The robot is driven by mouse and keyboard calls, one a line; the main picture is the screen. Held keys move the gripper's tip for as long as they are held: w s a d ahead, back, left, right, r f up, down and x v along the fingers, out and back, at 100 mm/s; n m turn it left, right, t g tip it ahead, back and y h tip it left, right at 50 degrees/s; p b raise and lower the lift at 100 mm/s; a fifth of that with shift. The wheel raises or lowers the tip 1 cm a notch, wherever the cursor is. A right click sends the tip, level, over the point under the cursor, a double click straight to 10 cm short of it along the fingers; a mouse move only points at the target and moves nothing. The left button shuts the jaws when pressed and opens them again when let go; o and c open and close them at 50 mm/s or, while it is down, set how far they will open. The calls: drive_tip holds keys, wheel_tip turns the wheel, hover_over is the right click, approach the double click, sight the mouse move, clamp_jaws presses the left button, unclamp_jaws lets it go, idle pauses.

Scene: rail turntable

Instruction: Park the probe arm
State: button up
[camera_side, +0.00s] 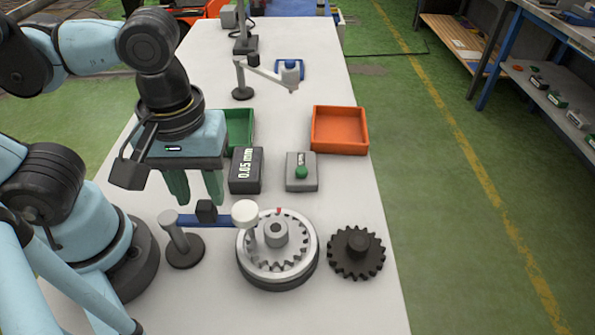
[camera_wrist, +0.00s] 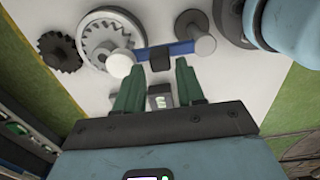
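A blue probe arm (camera_side: 188,220) is mounted on a grey post (camera_side: 177,235) with a round base. It carries a black block (camera_side: 206,211) and ends in a white round head (camera_side: 245,212) at the left rim of the turntable with the toothed ring (camera_side: 253,268). The wrist view also shows the blue arm (camera_wrist: 182,48), its black block (camera_wrist: 160,60) and white head (camera_wrist: 120,64). My gripper (camera_side: 196,203) is open, its two green fingers apart and empty. The fingertips appear close to the black block, not closed on it; the height gap is hard to judge.
A dark gear (camera_side: 356,253) lies right of the turntable. Behind stand a block marked 0.05 mm (camera_side: 246,171), a grey box with a green button (camera_side: 301,173), a green tray (camera_side: 245,121) and an orange tray (camera_side: 340,149). A smaller jointed stand (camera_side: 241,80) is further back.

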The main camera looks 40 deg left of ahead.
sight(205, 205)
drive_tip(key=shift+f, duration=1.5)
clamp_jaws()
